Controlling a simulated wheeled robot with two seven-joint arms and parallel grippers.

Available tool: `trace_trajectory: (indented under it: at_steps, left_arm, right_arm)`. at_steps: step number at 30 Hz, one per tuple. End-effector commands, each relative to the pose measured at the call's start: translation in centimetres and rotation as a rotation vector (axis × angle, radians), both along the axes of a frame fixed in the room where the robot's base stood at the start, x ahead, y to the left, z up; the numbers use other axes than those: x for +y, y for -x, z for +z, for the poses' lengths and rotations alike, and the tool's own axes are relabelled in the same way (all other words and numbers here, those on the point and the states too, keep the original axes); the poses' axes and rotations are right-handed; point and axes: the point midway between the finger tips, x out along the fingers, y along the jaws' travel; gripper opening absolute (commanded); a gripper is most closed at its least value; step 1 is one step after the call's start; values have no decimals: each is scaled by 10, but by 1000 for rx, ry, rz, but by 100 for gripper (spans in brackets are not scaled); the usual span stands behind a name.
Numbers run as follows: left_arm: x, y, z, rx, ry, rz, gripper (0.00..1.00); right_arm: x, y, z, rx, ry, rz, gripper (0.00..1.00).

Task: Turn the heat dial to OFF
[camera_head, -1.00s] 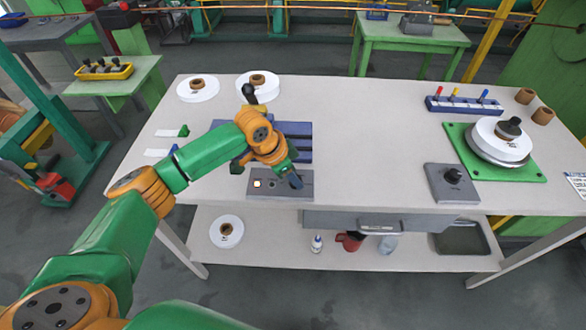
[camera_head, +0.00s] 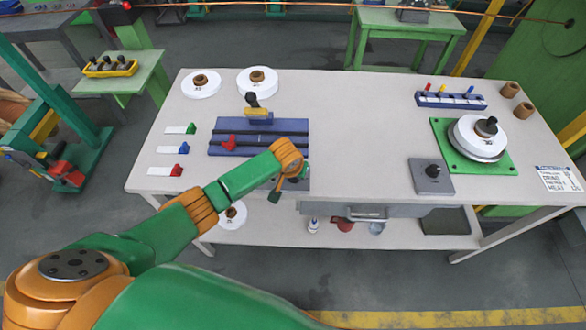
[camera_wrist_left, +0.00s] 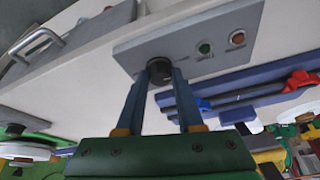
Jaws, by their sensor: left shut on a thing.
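The heat dial (camera_wrist_left: 160,71) is a small black round knob on a grey control panel (camera_wrist_left: 215,38) in the left wrist view. My left gripper (camera_wrist_left: 160,78) has its two blue fingers on either side of the dial, shut on it. The dial's pointer and setting cannot be made out. In the head view, my left gripper (camera_head: 278,186) is at the table's front edge, and my arm hides the dial and most of the panel. My right gripper is not in view.
A blue fixture (camera_head: 215,128) with a red clamp lies behind the panel. White discs (camera_head: 257,80) stand at the back left. A grey box with a black knob (camera_head: 433,170) and a green plate (camera_head: 500,160) are at the right. The middle of the table is clear.

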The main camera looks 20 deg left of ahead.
Motion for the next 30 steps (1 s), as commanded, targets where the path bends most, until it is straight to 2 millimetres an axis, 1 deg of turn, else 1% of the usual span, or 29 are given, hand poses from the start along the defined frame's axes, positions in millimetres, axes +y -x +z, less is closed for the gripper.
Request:
trace_trajectory:
  at_steps: [1, 9, 23, 24, 27, 30]
  left_arm:
    - [-1, -1, 2, -3, 1, 18, 0]
    - [-1, -1, 1, -4, 1, 85, 0]
    - [0, -2, 1, -5, 0, 97, 0]
    - [0, -2, 1, -5, 0, 97, 41]
    - [0, -1, 1, -4, 0, 97, 66]
    - [0, -1, 1, -3, 0, 96, 66]
  right_arm:
    - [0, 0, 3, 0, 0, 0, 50]
    - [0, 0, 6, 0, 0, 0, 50]
    - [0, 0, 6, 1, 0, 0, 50]
    - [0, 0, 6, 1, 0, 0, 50]
    - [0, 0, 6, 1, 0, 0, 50]
    - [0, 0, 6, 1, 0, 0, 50]
